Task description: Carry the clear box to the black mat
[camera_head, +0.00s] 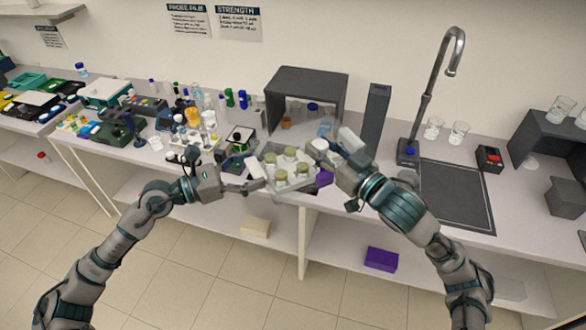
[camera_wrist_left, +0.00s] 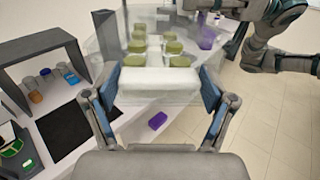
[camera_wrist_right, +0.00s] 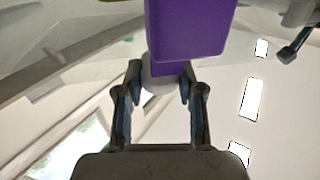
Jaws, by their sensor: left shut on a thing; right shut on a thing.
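The clear box (camera_head: 268,156) is see-through and holds several green-capped jars (camera_head: 281,174). It is held between my two grippers at the front of the counter, and also shows in the left wrist view (camera_wrist_left: 112,42). My left gripper (camera_head: 253,186) is shut on a white grip (camera_wrist_left: 158,82) at the box's left end. My right gripper (camera_head: 327,168) is shut at the right end, where a pale round part and a purple piece (camera_wrist_right: 188,28) show; its exact contact is partly hidden. The black mat (camera_wrist_left: 62,128) lies bare on the counter in the left wrist view.
A dark open-fronted shelf (camera_head: 306,80) with small jars stands behind the box. Crowded bottles and racks (camera_head: 200,125) stand to the left. A dark upright block (camera_head: 377,115), a tap (camera_head: 428,100) and a sink (camera_head: 456,195) are to the right. A purple block (camera_head: 381,259) lies on the lower shelf.

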